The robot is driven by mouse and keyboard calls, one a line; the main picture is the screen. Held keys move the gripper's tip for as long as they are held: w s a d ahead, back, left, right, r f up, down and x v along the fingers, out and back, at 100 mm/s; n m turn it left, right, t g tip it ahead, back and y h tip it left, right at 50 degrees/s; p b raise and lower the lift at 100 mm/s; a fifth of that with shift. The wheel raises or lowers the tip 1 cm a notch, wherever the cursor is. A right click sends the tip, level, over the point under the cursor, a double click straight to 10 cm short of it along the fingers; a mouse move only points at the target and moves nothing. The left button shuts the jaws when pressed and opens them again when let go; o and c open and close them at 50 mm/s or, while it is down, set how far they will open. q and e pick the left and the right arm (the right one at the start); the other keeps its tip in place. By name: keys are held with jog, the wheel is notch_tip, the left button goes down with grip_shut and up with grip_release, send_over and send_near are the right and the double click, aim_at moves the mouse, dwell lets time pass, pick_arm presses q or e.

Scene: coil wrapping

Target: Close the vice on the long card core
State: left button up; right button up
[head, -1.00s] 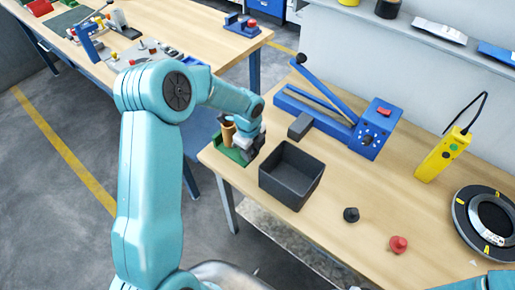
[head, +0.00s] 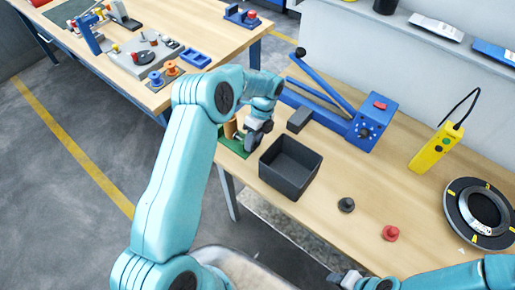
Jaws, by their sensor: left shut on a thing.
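The green vice (head: 236,147) sits at the near left corner of the right-hand bench, partly hidden by my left arm. The tan card core (head: 230,128) stands upright in it, its lower part hidden. My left gripper (head: 256,131) is at the right side of the vice, beside the core, and is shut on a part of the vice that its fingers hide. I cannot see how closely the jaws meet the core. My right gripper (head: 340,277) shows at the bottom edge, away from the vice; its opening is too small to tell.
A dark open bin (head: 290,168) stands right next to the vice. A blue lever machine (head: 365,127) is behind it. A black knob (head: 346,205), a red knob (head: 390,233), a yellow pendant (head: 437,148) and a dark ring (head: 482,212) lie to the right.

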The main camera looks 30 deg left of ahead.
pick_arm(q)
jog(key=o, duration=0.6)
jog(key=shift+d, duration=0.1)
jog(key=shift+s+t+b, duration=0.2)
jog(key=shift+t+b, duration=0.2)
jog(key=shift+t, duration=0.2)
jog(key=shift+s+f+t+b, duration=0.25)
jog(key=shift+t+b, duration=0.65)
jog(key=shift+b, duration=0.35)
jog(key=shift+s+r+t, duration=0.1)
jog(key=shift+r+t, duration=0.1)
jog(key=shift+t, duration=0.1)
jog(key=shift+r, duration=0.1)
jog(key=shift+w, duration=0.2)
